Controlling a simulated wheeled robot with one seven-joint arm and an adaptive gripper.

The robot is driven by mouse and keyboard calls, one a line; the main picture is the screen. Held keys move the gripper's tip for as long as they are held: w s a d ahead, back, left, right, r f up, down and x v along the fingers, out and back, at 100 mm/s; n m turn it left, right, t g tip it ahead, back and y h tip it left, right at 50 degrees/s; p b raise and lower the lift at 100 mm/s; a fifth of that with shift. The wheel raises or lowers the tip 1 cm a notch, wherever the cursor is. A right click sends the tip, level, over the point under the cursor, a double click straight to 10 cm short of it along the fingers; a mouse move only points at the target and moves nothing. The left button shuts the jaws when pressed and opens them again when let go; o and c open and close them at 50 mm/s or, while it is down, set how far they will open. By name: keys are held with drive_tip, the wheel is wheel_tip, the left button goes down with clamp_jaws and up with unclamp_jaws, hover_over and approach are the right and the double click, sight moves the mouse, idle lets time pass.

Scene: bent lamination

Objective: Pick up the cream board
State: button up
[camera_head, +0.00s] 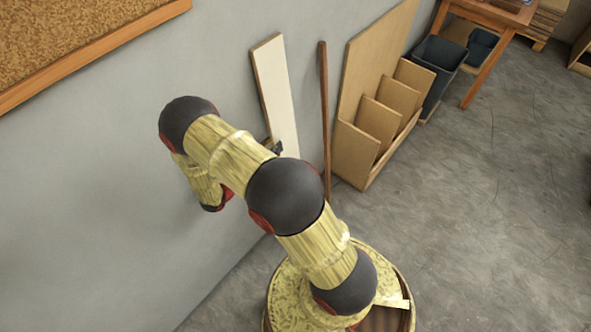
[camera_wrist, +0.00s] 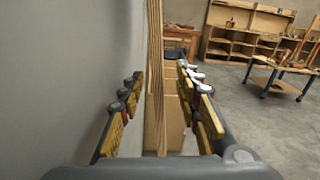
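The cream board (camera_head: 278,90) is a tall, narrow plank leaning against the grey wall in the head view, with a pale face and a brown edge. In the wrist view its layered edge (camera_wrist: 155,60) runs upright between my fingers. My gripper (camera_wrist: 160,78) is open, with one finger on each side of the board. Gaps show between the fingers and the board. In the head view only a small dark part of my gripper (camera_head: 276,147) shows beside the board's lower left edge. My arm hides the board's lower end.
A dark wooden pole (camera_head: 324,110) leans on the wall just right of the board. A brown sorter with stepped compartments (camera_head: 356,150) and dark bins (camera_head: 440,58) stand further right. A framed corkboard (camera_head: 80,35) hangs at upper left. The concrete floor (camera_head: 490,210) at right is clear.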

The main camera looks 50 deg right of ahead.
sight(283, 134)
drive_tip(key=d, duration=0.2)
drive_tip(key=d+b, duration=0.1)
drive_tip(key=d, duration=0.2)
drive_tip(key=w+d+b, duration=0.1)
drive_tip(key=d, duration=0.1)
drive_tip(key=shift+d, duration=0.25)
drive_tip(key=c, duration=0.8)
clamp_jaws()
drive_tip(key=shift+r, duration=0.1)
